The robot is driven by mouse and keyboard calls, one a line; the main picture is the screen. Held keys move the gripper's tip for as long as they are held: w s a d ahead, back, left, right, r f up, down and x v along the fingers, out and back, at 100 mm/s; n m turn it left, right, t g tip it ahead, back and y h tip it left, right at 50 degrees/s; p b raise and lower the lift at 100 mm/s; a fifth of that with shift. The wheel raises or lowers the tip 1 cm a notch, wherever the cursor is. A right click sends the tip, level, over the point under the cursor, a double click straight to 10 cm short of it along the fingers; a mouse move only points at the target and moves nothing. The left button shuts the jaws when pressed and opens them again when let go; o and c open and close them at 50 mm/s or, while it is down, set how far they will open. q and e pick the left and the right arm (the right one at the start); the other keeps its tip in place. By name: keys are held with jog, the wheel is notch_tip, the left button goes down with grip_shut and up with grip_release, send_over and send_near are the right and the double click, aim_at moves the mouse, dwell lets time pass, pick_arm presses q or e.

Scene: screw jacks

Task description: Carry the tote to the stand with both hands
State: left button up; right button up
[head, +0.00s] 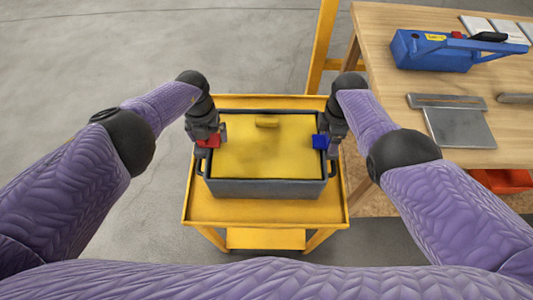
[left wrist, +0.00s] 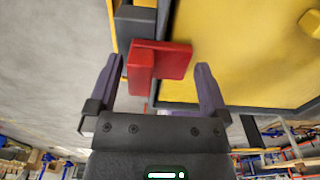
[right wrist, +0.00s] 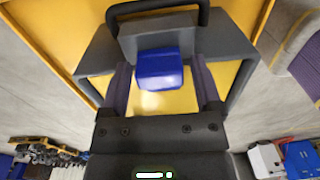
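The tote (head: 265,188) is a dark grey box with a yellow top and a small raised yellow grip. It sits level on a yellow cart (head: 200,208). A red block (left wrist: 175,60) is on its left side and a blue block (right wrist: 160,70) on its right side, near dark side handles (right wrist: 155,8). My left gripper (head: 207,138) is open, fingers either side of the red block with gaps showing. My right gripper (head: 325,137) is open, fingers either side of the blue block with narrow gaps. I cannot tell which thing is the stand.
A wooden workbench (head: 385,65) stands close on the right, bearing a blue tool (head: 430,50) and grey metal plates (head: 458,127). A red bin (head: 500,180) is below it. A yellow post (head: 321,45) rises behind the cart. The floor at left is clear.

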pick_arm(q)
jog(key=shift+w, duration=0.1)
pick_arm(e)
jog(key=shift+o, duration=0.3)
pick_arm(q)
jog(key=shift+r, duration=0.3)
pick_arm(e)
jog(key=shift+w+r, duration=0.1)
jog(key=shift+r, duration=0.1)
pick_arm(q)
notch_tip(320, 180, up, 11)
jog(key=shift+w+r, duration=0.15)
pick_arm(e)
notch_tip(320, 180, up, 12)
jog(key=shift+f, duration=0.2)
jog(key=shift+w, duration=0.1)
